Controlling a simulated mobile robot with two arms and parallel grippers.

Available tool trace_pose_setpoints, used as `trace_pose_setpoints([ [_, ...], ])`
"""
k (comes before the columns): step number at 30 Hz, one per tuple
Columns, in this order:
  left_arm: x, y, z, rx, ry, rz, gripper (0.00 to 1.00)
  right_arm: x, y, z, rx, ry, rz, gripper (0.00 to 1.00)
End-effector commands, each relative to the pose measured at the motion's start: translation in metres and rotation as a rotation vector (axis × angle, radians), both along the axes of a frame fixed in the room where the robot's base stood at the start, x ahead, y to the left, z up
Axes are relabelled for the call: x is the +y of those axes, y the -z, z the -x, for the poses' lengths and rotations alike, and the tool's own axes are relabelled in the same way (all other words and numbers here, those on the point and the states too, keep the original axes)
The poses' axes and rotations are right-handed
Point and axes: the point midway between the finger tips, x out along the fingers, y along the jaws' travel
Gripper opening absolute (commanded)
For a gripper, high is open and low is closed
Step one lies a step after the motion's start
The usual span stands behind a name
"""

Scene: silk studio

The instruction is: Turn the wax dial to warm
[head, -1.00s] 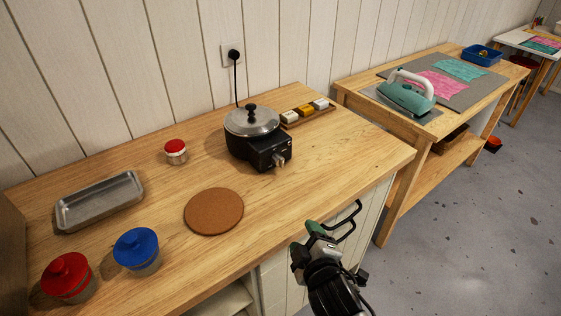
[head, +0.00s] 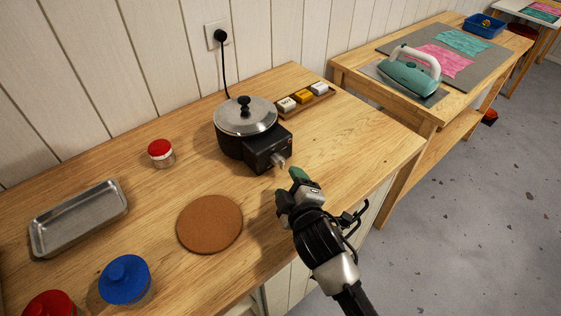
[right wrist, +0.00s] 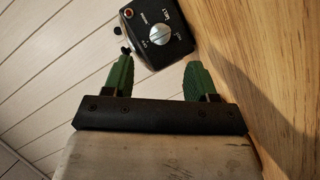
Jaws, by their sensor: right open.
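The wax pot (head: 232,145) stands on the wooden counter with its metal lid on. A black control box (head: 260,150) is on its front, with a silver dial (head: 279,162) facing my right gripper. In the right wrist view the dial (right wrist: 159,33) is a round slotted knob with small labels around it. One seems to read MELT; I cannot tell which mark the dial points to. My right gripper (head: 289,184) is open and empty, just in front of the dial and apart from it. Its green fingers (right wrist: 158,72) are spread, with the dial ahead between them. My left gripper is not in view.
On the counter (head: 340,135) are a cork mat (head: 210,223), a metal tray (head: 80,217), a red-lidded jar (head: 161,153), blue (head: 125,280) and red (head: 49,305) lidded pots, and a rack of blocks (head: 305,100). An iron (head: 412,73) stands on the table beyond.

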Motion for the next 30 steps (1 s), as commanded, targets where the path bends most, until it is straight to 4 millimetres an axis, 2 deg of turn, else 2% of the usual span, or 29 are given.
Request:
trace_pose_setpoints([
  [6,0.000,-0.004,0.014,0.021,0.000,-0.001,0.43,0.008,0.007,-0.040,-0.001,0.001,0.001,0.57],
  [12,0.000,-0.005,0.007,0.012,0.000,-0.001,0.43,0.014,0.013,-0.062,0.000,0.001,0.001,0.57],
  [18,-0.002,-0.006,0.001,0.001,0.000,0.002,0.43,0.015,0.016,-0.070,0.000,0.001,0.000,0.57],
  [25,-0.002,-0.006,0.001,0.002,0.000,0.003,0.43,0.015,0.016,-0.071,0.000,0.001,0.000,0.57],
  [30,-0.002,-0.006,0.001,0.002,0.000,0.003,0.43,0.016,0.016,-0.071,0.000,0.001,0.000,0.33],
])
